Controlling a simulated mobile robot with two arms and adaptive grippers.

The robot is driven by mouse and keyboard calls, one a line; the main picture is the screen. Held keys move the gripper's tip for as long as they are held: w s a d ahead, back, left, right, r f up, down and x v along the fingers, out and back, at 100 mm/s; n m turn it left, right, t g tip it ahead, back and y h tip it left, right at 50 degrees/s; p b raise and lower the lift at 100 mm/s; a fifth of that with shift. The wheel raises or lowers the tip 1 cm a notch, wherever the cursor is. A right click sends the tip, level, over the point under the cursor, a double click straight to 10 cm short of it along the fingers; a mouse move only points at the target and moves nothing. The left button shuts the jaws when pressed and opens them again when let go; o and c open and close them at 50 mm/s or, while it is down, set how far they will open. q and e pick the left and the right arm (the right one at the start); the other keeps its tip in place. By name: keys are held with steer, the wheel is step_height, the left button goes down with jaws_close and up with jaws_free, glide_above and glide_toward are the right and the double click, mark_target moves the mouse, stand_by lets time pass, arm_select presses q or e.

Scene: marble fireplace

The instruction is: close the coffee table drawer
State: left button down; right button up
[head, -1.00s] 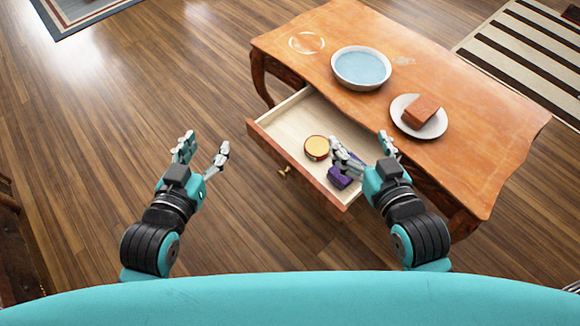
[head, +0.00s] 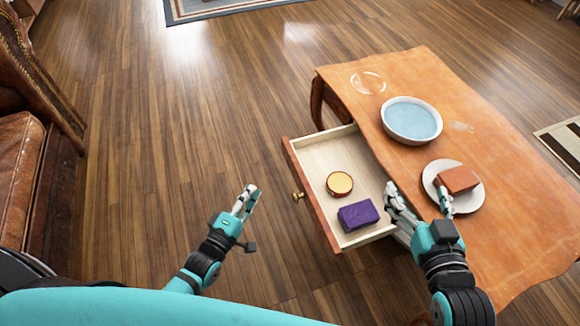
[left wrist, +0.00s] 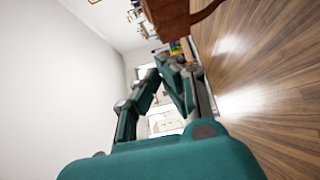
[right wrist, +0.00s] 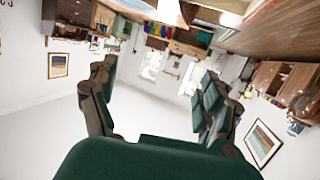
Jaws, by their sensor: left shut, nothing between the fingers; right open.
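The wooden coffee table (head: 478,238) stands at the right in the head view. Its drawer (head: 318,195) is pulled out toward the left, with a small brass knob (head: 298,196) on the front. Inside lie a round yellow-topped tin (head: 340,184) and a purple block (head: 358,215). My left gripper (head: 246,202) is shut and empty, over the floor to the left of the drawer front, apart from it. My right gripper (head: 418,200) is open, by the drawer's right end and the table edge; whether it touches them I cannot tell.
On the tabletop are a bowl (head: 411,120) with a pale blue inside and a white plate (head: 468,198) holding a reddish-brown block (head: 458,180). A brown leather sofa (head: 22,175) stands at the far left. The floor between sofa and drawer is clear.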

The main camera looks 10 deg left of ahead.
arm_select(q)
steer(key=w+d+b, duration=0.4)
steer(key=w, duration=0.8)
steer(key=shift+d+f+n, duration=0.15)
steer(key=shift+d+n, duration=0.15)
steer(key=shift+d, duration=0.1)
arm_select(e)
steer(key=s+a+r+t+y, duration=0.1)
steer(key=r+t+y, duration=0.1)
steer(key=r+t, duration=0.3)
steer(key=s+r+t+y, duration=0.1)
steer(key=r+t, duration=0.4)
steer(key=r, duration=0.5)
steer(key=shift+s+a+r+y, duration=0.3)
steer(key=shift+s+a+y, duration=0.1)
steer(key=shift+s, duration=0.3)
steer(key=shift+w, duration=0.1)
